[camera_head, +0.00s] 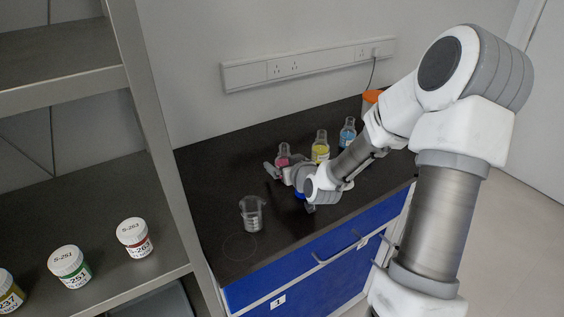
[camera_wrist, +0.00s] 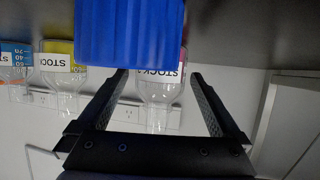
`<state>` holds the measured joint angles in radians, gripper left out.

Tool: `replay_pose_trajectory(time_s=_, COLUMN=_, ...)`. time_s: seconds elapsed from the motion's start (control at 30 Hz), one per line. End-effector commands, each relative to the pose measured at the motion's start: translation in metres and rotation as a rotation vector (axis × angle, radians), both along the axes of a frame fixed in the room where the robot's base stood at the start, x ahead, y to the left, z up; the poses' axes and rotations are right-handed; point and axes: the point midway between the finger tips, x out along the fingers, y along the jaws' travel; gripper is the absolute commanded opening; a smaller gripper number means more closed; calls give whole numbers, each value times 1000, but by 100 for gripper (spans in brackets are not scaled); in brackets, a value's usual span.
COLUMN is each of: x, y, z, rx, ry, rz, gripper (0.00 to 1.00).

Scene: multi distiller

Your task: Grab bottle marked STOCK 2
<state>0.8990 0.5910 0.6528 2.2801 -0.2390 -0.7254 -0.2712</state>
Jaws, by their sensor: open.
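Three small clear bottles stand along the bench: one with pink liquid (camera_head: 283,153), one with yellow (camera_head: 320,146) and one with blue (camera_head: 347,133). My gripper (camera_head: 289,189) is open beside the pink bottle. In the wrist view, upside down, the pink bottle (camera_wrist: 158,92) shows between the open fingers (camera_wrist: 160,76), beyond a blue cylinder. Its label reads STOCK, with the number partly hidden. The yellow bottle (camera_wrist: 62,65) shows to the left with a STOCK label, number not readable. The blue bottle (camera_wrist: 15,60) is at the left edge.
A blue cylindrical thing (camera_wrist: 130,30) fills the wrist view's upper middle, close to the camera. A glass beaker (camera_head: 251,214) stands at the bench front. An orange-topped container (camera_head: 371,97) stands at the back right. A shelf (camera_head: 110,270) with capped jars is at left.

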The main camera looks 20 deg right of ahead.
Motion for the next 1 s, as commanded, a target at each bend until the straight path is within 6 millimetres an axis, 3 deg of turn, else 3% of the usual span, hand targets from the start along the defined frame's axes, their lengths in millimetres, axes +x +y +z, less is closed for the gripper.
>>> replay_pose_trajectory(time_s=0.13, x=0, y=0, z=0, rx=0, ry=0, rz=0, gripper=100)
replay_pose_trajectory(time_s=0.7, x=0, y=0, z=1, rx=-1, ry=-2, rz=-1, gripper=0)
replay_pose_trajectory(time_s=1.0, x=1, y=0, z=4, rx=-2, ry=-2, rz=0, gripper=0)
